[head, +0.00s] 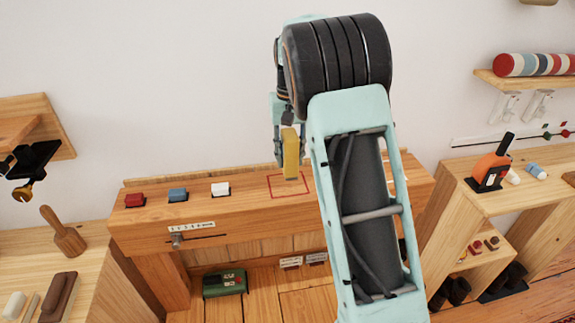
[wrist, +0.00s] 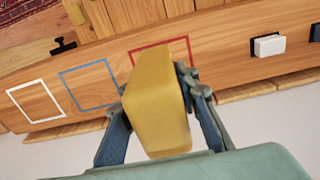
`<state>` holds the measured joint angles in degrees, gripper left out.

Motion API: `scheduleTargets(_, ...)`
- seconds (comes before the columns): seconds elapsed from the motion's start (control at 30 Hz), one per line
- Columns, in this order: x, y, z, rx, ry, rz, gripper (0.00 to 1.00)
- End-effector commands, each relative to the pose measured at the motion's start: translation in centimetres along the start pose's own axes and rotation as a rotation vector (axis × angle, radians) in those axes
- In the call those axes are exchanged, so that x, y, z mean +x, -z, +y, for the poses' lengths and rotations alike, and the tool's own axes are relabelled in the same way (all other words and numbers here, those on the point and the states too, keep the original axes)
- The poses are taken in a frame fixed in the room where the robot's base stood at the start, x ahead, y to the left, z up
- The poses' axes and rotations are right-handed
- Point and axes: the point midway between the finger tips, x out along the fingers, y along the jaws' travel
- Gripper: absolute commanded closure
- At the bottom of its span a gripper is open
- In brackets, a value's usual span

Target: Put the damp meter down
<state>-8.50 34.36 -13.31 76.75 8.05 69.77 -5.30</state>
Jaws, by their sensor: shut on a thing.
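The damp meter, a plain yellow block (head: 291,153), is held upright in my gripper (head: 289,124). In the wrist view the yellow block (wrist: 157,100) sits between the two fingers of my gripper (wrist: 154,86), which touch its sides. It is over the timber bench top, at a red square outline (head: 289,185). In the wrist view the block covers much of the red outline (wrist: 139,50). I cannot tell whether its lower end touches the wood. My arm hides part of the bench to the right.
A red block (head: 135,200), a blue block (head: 178,195) and a white block (head: 221,189) sit left on the bench. The wrist view shows empty blue (wrist: 90,84) and white (wrist: 36,101) outlines. An orange device (head: 491,170) stands on the right shelf.

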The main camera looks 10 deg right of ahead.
Motion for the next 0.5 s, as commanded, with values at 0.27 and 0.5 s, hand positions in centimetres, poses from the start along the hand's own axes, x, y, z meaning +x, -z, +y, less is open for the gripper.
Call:
scheduleTargets(0.27, 2.7, 2.5, 0.0, -0.001, -0.001, 0.002, 0.96)
scheduleTargets(0.5, 4.0, 3.1, 0.0, -0.001, 0.000, -0.001, 0.96)
